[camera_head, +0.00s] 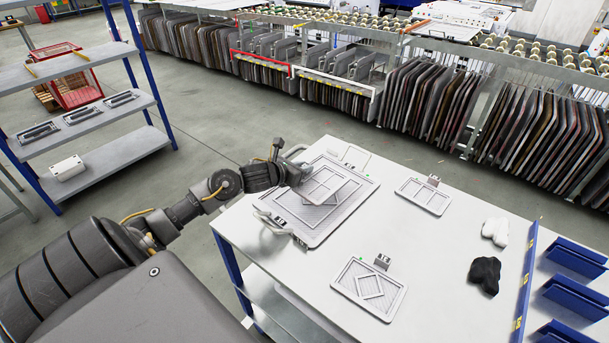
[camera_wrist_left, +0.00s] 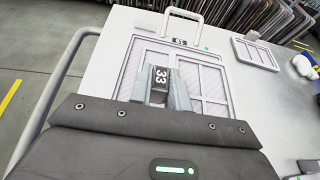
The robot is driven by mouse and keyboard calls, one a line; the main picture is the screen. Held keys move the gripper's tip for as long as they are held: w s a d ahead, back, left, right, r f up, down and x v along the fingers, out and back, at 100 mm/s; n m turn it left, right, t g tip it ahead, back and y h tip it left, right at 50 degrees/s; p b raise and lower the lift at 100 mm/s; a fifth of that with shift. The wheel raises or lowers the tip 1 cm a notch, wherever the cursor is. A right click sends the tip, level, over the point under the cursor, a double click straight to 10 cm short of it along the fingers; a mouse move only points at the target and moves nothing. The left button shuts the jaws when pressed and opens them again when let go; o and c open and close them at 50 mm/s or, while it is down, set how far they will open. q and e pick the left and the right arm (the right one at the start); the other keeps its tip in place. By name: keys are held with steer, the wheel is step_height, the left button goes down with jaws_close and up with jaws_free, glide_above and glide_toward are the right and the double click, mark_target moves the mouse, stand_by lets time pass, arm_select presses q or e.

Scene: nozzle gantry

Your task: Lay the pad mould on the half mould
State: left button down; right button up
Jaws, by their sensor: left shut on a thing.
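The half mould (camera_head: 309,233) is a large pale grey plate with handles, lying on the white table; its rim and far handle (camera_wrist_left: 183,17) also show in the left wrist view. The pad mould (camera_head: 322,187) is a smaller pale plate with a panelled face, over the middle of the half mould and turned a little against it. My left gripper (camera_head: 300,171) is shut on its dark tag, marked 33 (camera_wrist_left: 160,78) in the left wrist view. I cannot tell whether the pad mould touches the half mould. My right gripper is not in view.
Two smaller tagged moulds lie apart on the table, one at the right (camera_head: 424,196) and one near the front (camera_head: 368,289). A white cloth (camera_head: 495,231) and a black cloth (camera_head: 485,274) lie by blue bins (camera_head: 575,257). A shelf rack (camera_head: 85,135) stands at the left.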

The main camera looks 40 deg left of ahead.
arm_select(q)
steer(key=shift+w+a+f, duration=0.2)
steer(key=shift+w+f, duration=0.4)
steer(key=shift+f, duration=0.05)
step_height(320, 180, down, 2)
steer(key=shift+w+f+p, duration=0.1)
steer(key=shift+p, duration=0.4)
steer(key=shift+f, duration=0.55)
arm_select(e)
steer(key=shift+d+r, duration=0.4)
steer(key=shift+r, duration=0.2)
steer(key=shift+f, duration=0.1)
arm_select(q)
steer(key=c, duration=1.8)
jaws_free()
steer(key=shift+f, duration=0.2)
steer(key=o, duration=0.5)
steer(key=shift+r, duration=0.1)
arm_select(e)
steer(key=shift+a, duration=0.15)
